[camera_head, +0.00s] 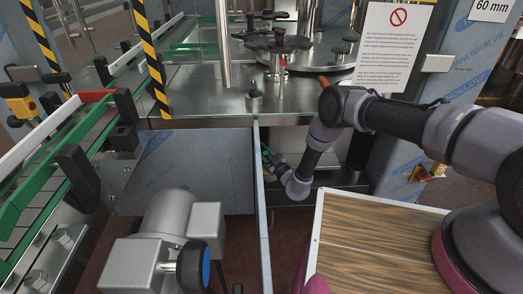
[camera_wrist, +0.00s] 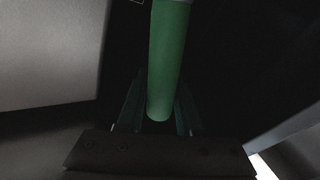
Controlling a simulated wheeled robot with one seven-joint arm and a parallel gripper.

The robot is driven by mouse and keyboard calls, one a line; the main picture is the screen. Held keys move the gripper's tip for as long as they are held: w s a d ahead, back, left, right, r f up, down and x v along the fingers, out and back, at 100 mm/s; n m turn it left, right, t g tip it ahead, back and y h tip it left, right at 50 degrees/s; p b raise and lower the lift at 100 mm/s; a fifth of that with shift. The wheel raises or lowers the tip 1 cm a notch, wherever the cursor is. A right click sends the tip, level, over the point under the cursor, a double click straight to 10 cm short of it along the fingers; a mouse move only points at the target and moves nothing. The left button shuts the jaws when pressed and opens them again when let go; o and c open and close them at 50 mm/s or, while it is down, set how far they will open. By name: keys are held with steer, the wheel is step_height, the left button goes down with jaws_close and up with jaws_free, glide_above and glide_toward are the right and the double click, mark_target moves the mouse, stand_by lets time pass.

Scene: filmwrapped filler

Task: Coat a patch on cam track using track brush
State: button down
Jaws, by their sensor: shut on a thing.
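My gripper (camera_wrist: 158,105) is shut on a green cylindrical handle (camera_wrist: 170,55) in the wrist view, which I take to be the track brush. The handle runs up from between the fingers to the top edge, where a grey part begins; its bristles are out of view. In the head view my arm reaches down into the opening below the steel machine deck, and the gripper (camera_head: 268,158) is small and partly hidden there, with a bit of green at it. I cannot make out the cam track in either view; the wrist view is very dark around the handle.
A thin upright panel edge (camera_head: 262,210) stands just left of my forearm. A grey motor (camera_head: 170,240) sits at front left, beside a green-railed conveyor (camera_head: 60,170). The steel deck (camera_head: 205,118) lies above the opening. A wood-topped surface (camera_head: 370,240) is at lower right.

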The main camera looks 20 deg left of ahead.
steer(key=shift+f, duration=0.4)
stand_by(1.0)
step_height(320, 180, up, 7)
stand_by(0.9)
stand_by(0.5)
